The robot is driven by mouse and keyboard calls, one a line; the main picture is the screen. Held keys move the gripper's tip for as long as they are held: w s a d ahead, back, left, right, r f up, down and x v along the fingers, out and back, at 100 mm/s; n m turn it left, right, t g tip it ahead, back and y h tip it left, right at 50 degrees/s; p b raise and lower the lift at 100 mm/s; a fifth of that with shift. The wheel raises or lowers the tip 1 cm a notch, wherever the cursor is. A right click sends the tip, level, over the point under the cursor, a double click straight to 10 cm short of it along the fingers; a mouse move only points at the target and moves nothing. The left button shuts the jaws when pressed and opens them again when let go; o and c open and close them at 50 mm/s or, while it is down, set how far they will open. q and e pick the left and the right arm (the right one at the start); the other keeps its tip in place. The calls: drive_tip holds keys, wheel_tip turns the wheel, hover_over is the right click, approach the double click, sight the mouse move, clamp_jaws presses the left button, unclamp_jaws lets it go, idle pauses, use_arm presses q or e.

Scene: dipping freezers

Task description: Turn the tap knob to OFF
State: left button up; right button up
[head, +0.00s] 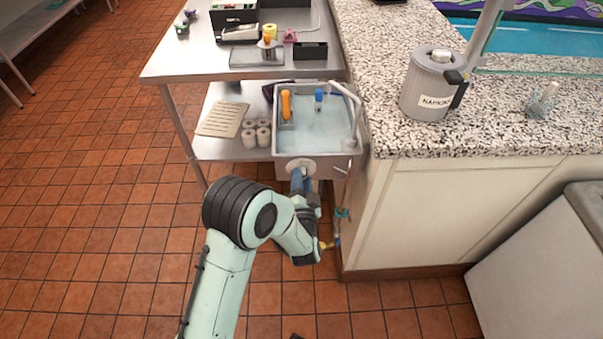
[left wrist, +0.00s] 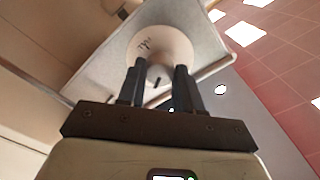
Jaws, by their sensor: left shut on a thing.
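The tap knob (left wrist: 158,75) sits on a pale round dial plate (left wrist: 172,42) on the front of the sink. The dial plate also shows in the head view (head: 298,163), at the sink's front wall. My left gripper (head: 301,180) reaches up to it from below, and its two dark fingers are shut on the knob, one on each side, in the left wrist view (left wrist: 157,85). The fingers hide part of the knob. Dark lettering shows on the plate, but I cannot read it or tell where the knob points. My right gripper is not in view.
The sink (head: 315,133) holds bluish water, an orange object (head: 286,104) and a blue-topped one (head: 318,97). A curved faucet (head: 349,105) stands at its right. The granite counter (head: 385,130) is close on the right. Tiled floor (head: 110,230) is open on the left.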

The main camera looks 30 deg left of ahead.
use_arm(q)
drive_tip(key=shift+n+b, duration=1.45)
drive_tip(key=shift+n, duration=0.45)
drive_tip(key=shift+w+f+n+b, duration=0.1)
drive_tip(key=shift+n+b, duration=1.65)
drive_tip(key=shift+n, duration=0.25)
